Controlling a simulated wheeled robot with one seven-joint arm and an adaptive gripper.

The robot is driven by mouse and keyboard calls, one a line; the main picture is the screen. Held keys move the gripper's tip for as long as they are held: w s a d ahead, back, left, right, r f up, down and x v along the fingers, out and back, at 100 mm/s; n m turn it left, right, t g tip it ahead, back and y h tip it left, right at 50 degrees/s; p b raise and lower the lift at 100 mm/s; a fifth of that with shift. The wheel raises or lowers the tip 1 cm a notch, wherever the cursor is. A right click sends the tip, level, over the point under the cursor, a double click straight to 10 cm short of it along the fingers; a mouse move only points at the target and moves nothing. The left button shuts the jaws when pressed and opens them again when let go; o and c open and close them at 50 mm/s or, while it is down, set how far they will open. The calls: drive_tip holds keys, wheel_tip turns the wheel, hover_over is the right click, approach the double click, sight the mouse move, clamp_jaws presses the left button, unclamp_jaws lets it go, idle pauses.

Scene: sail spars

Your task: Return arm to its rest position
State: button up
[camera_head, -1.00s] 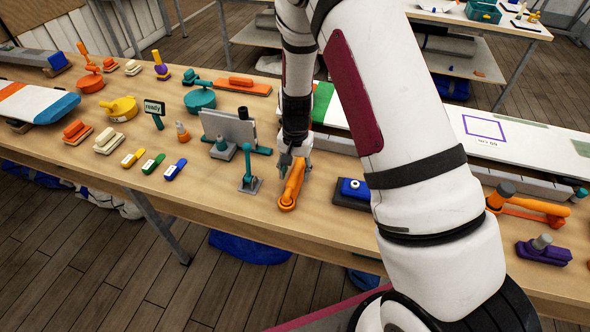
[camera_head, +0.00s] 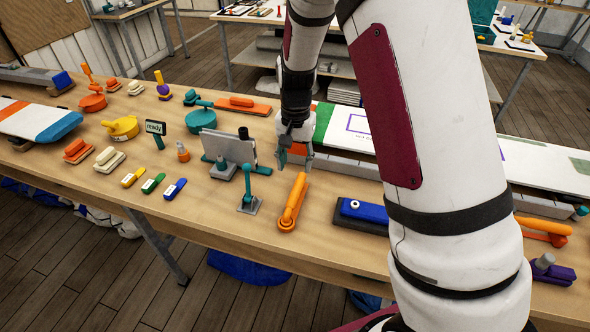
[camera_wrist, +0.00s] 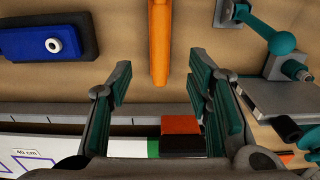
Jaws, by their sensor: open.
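My gripper (camera_head: 295,157) is open and empty in the head view. It hangs over the back part of the workbench, just behind the orange lever-like tool (camera_head: 292,203) and apart from it. In the wrist view my gripper (camera_wrist: 160,85) shows both fingers with teal pads spread wide. The orange tool (camera_wrist: 159,40) lies beyond the fingertips there, with nothing between the pads. My arm reaches down across the right half of the head view and hides part of the bench.
A blue block on a dark base (camera_head: 362,212) lies right of the orange tool. A teal-jointed post (camera_head: 249,190) and a grey plate stand (camera_head: 230,148) are to the left. A long white board (camera_head: 350,130) lies behind. Several small tools crowd the bench's left.

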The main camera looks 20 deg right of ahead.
drive_tip(key=shift+r, duration=0.15)
drive_tip(key=s+r+n+t+y, duration=0.1)
drive_tip(key=s+r+n, duration=0.1)
drive_tip(key=s+r, duration=0.5)
drive_tip(key=s+r+n+t, duration=0.1)
drive_tip(key=s+r+t, duration=0.1)
drive_tip(key=r, duration=0.8)
drive_tip(key=s+r+n+t, duration=0.1)
drive_tip(key=s+r+n, duration=0.1)
drive_tip(key=s, duration=0.6)
drive_tip(key=s+r+n+t+h, duration=0.1)
drive_tip(key=s+r+n, duration=0.1)
drive_tip(key=s+r, duration=0.3)
drive_tip(key=s, duration=0.3)
drive_tip(key=shift+t+b, duration=0.3)
drive_tip(key=shift+b, duration=0.05)
drive_tip(key=shift+c, duration=0.3)
